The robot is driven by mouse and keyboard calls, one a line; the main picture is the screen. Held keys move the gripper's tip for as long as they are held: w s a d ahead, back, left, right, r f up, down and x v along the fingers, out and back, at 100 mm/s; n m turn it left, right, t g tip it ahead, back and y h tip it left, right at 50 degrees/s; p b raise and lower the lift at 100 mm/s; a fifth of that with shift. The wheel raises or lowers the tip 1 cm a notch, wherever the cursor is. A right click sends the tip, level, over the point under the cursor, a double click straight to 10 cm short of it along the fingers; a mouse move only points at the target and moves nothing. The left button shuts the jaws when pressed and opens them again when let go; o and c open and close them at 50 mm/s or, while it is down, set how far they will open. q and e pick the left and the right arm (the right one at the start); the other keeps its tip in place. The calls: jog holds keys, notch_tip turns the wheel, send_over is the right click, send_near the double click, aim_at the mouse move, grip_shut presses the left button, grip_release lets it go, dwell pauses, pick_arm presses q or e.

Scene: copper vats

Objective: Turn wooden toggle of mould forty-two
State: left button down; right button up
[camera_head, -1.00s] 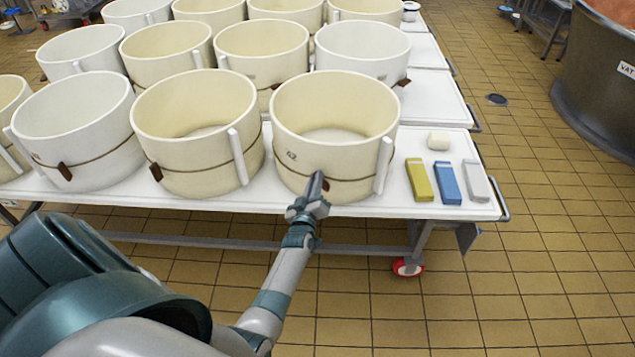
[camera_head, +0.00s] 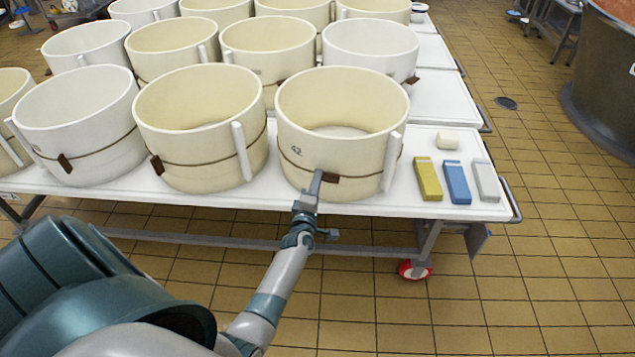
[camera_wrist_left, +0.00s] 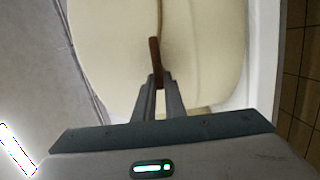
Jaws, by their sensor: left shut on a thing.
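Mould forty-two (camera_head: 340,130) is a cream round tub marked "42", standing at the front edge of the white table, with a dark cord around it. Its brown wooden toggle (camera_head: 330,177) sits on the cord at the front, lying roughly level in the head view. My left gripper (camera_head: 316,183) is at the toggle's left end. In the left wrist view the toggle (camera_wrist_left: 155,60) runs out from between the fingertips (camera_wrist_left: 157,84), which are shut on its near end. The right gripper is not in view.
Other cream and white tubs (camera_head: 200,125) stand close on the left and behind. Yellow (camera_head: 427,180), blue (camera_head: 457,183) and white (camera_head: 486,180) blocks and a small white piece (camera_head: 447,140) lie on the table (camera_head: 400,205) to the right.

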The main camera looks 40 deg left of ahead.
pick_arm(q)
jog(key=shift+f+n, duration=0.15)
jog(key=shift+n, duration=0.25)
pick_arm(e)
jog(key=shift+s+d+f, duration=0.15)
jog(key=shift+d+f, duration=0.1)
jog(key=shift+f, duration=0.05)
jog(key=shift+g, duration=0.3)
pick_arm(q)
jog(key=c, duration=1.8)
grip_release()
jog(key=shift+s, duration=0.1)
jog(key=b+v, duration=0.1)
jog(key=v, duration=1.6)
jog(key=shift+s, duration=0.15)
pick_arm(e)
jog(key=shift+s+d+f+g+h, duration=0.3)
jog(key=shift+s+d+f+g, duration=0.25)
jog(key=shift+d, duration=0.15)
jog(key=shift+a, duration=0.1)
